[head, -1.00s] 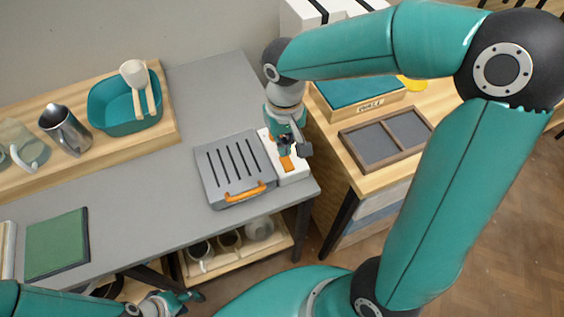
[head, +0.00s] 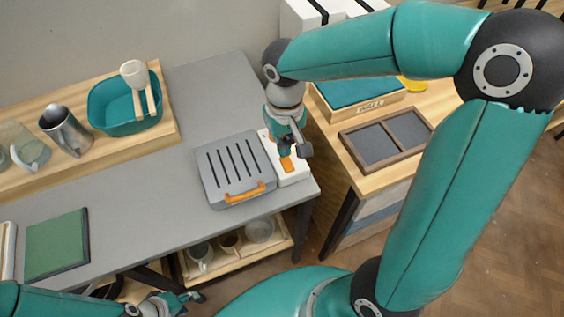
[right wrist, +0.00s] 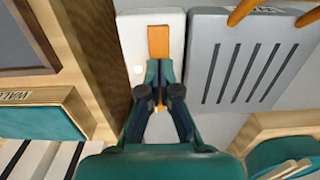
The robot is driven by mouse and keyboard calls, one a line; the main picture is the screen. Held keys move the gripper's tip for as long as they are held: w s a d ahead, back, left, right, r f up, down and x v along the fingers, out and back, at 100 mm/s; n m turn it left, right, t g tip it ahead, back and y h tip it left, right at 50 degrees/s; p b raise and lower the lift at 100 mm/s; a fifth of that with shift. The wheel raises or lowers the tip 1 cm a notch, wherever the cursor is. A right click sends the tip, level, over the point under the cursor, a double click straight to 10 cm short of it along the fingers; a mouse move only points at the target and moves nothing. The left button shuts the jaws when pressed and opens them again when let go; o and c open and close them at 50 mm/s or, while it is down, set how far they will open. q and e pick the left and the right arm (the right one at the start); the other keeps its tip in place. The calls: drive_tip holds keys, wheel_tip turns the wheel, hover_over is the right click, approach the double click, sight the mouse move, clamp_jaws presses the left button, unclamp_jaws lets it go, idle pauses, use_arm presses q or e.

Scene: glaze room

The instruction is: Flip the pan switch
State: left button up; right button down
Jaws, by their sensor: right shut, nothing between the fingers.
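The pan is a grey box (head: 236,168) with dark slots in its top and an orange handle (head: 245,194) at its front. Beside it is a white panel (head: 293,178) with an orange switch (head: 288,165). My right gripper (head: 286,152) is shut and empty, low over the panel, with its tips at the switch. In the right wrist view, the fingertips (right wrist: 160,64) overlap the near end of the orange switch (right wrist: 158,40); I cannot tell if they touch it. My left gripper (head: 180,300) is at the bottom left, away from the pan; its jaw opening is unclear.
The grey table (head: 150,195) is clear left of the pan. A green book (head: 57,243) lies on it. A wooden ledge holds a teal basin (head: 108,120) and a metal jug (head: 66,132). A wooden divided tray (head: 388,140) stands on the right table. Mugs sit on the shelf below.

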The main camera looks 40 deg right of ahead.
drive_tip(key=shift+f+b, duration=1)
drive_tip(key=shift+f, duration=0.15)
idle(0.4)
drive_tip(key=shift+r, duration=0.1)
drive_tip(key=shift+r+p, duration=2.85)
drive_tip(key=shift+r, duration=0.6)
